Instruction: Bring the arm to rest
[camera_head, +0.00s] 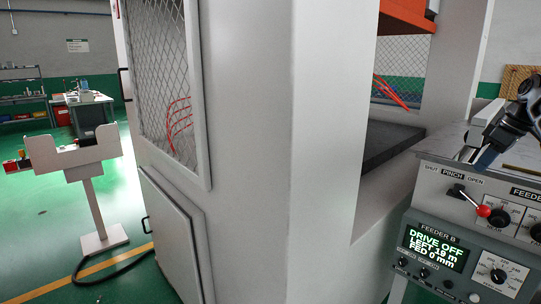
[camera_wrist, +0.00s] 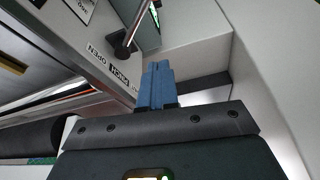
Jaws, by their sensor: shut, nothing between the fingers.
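My gripper (camera_head: 484,160) is at the right edge of the head view, above the front top edge of the feeder (camera_head: 425,225). Its blue fingers also show in the wrist view (camera_wrist: 158,68); they are together and empty. The feeder's lever (camera_head: 468,199) has a red knob and sits under the labels SHUT, PINCH and OPEN. In the wrist view the lever (camera_wrist: 133,32) is just beyond and left of the fingertips; whether they touch it I cannot tell. The feeder display (camera_head: 437,247) reads DRIVE OFF, LEFT 19 m, FED 0 mm.
A large pale machine cabinet (camera_head: 245,150) with a mesh window fills the middle, close to the feeder's left. A pale stand (camera_head: 93,195) with a notched top is at the left on the green floor. A workbench (camera_head: 88,110) stands far behind it.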

